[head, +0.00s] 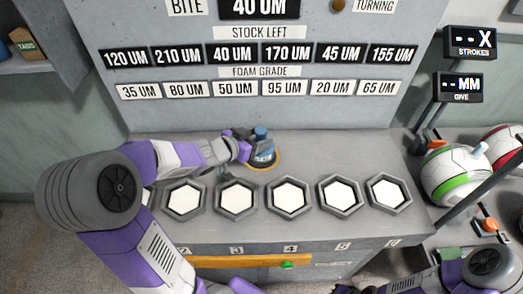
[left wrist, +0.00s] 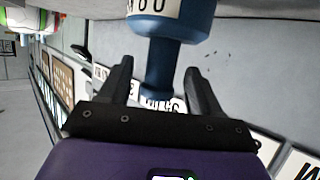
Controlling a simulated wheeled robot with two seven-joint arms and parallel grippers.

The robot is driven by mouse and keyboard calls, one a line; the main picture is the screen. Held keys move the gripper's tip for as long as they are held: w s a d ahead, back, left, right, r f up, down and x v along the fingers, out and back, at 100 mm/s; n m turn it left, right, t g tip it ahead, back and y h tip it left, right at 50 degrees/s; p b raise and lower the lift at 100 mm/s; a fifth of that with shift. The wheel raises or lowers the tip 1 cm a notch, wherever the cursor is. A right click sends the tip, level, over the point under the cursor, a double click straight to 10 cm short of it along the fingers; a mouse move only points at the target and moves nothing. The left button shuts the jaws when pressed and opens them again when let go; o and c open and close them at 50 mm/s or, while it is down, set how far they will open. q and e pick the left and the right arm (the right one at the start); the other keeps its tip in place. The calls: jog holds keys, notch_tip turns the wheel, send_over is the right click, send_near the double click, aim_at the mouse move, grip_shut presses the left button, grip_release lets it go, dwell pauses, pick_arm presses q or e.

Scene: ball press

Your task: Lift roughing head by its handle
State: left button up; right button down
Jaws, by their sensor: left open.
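The roughing head (head: 263,150) is a blue tool with a white label and an orange rim at its base. It stands upright on the grey bench behind the row of hexagonal wells. In the left wrist view its blue handle (left wrist: 160,75) reaches down between my fingers, and its wider labelled body (left wrist: 172,22) is at the top. My left gripper (head: 243,150) is beside the tool in the head view. In the left wrist view the gripper (left wrist: 160,80) is open, one finger on each side of the handle, with visible gaps. The tips of my right gripper are not clear.
Several hexagonal wells with white discs (head: 288,194) line the bench front. A sign board (head: 258,60) stands close behind the tool. A white and green ball (head: 455,175) sits at right, with dark posts nearby. Bench (head: 385,160) right of the tool is clear.

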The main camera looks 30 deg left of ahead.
pick_arm(q)
jog(key=shift+x, duration=1)
jog(key=shift+c, duration=0.3)
grip_shut()
jog(key=shift+r, duration=0.15)
